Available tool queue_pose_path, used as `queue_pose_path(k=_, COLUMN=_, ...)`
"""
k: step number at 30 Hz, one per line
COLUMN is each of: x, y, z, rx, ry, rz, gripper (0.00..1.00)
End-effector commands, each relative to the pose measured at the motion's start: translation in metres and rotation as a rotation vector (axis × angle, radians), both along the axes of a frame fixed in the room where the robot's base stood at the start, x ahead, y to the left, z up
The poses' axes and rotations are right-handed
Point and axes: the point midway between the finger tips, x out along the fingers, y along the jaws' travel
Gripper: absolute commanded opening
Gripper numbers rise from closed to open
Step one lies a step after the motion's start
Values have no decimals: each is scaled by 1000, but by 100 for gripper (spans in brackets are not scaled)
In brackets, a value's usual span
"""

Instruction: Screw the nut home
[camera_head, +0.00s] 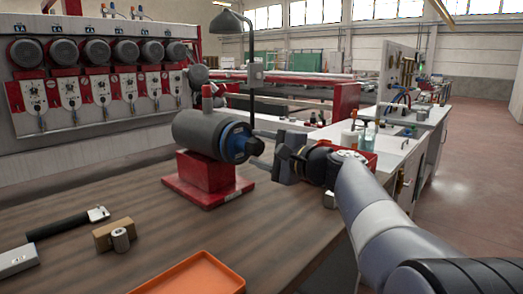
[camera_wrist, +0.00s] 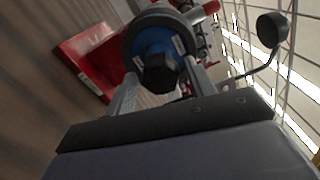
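A grey cylindrical spindle unit (camera_head: 200,132) lies level on a red stand (camera_head: 207,180) on the bench. Its right end has a blue ring (camera_head: 231,140), which also shows in the wrist view (camera_wrist: 150,40). A dark hexagonal nut (camera_wrist: 158,74) sits at the centre of the blue ring; it shows in the head view too (camera_head: 243,148). My gripper (camera_head: 260,148) faces this end from the right. In the wrist view its two fingers (camera_wrist: 160,82) stand apart on either side of the nut, with gaps visible. Thread depth behind the nut is hidden.
An orange tray (camera_head: 190,275) lies at the front of the bench (camera_head: 270,235). A wooden block (camera_head: 113,233), a metal cylinder (camera_head: 121,240) and a black-handled tool (camera_head: 65,223) lie at the left. A lamp (camera_head: 229,22) stands behind the spindle.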

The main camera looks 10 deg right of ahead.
Motion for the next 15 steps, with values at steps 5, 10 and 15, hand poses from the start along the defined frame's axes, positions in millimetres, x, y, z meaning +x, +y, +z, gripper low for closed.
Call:
queue_pose_path(k=5, x=0, y=0, z=0, rx=0, ry=0, rz=0, gripper=37)
queue_pose_path(k=10, x=0, y=0, z=0, rx=0, ry=1, rz=0, gripper=23)
queue_pose_path(k=15, x=0, y=0, z=0, rx=1, ry=2, rz=0, gripper=13)
